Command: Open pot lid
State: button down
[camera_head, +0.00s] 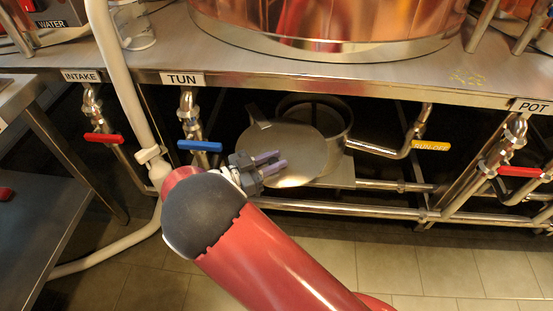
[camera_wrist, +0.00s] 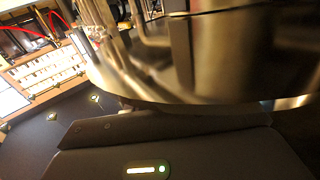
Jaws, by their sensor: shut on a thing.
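The pot lid (camera_head: 298,140) is a round, flat steel disc. In the head view it stands apart from full cover of the pot (camera_head: 338,117), tilted, with the dark inside showing behind it. A small metal bracket (camera_head: 258,118) shows at its upper left. My gripper (camera_head: 276,162) is at the left part of the lid, its purple fingers shut on it; the exact grip point is hard to make out. In the wrist view a large shiny curved metal surface (camera_wrist: 220,60) fills the upper part, very close; I cannot tell whether it is lid or pot.
The steel bench edge (camera_head: 330,80) overhangs the pot. A blue-handled valve (camera_head: 200,146) and a red-handled valve (camera_head: 103,138) hang to the left. A pipe with a yellow handle (camera_head: 431,146) is to the right. A rail (camera_head: 340,209) runs below. The tiled floor is clear.

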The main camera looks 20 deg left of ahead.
jog(key=shift+r, duration=0.1)
jog(key=c, duration=1.2)
grip_release()
jog(key=v, duration=0.7)
jog(key=shift+s+a, duration=0.2)
jog(key=shift+s, duration=0.1)
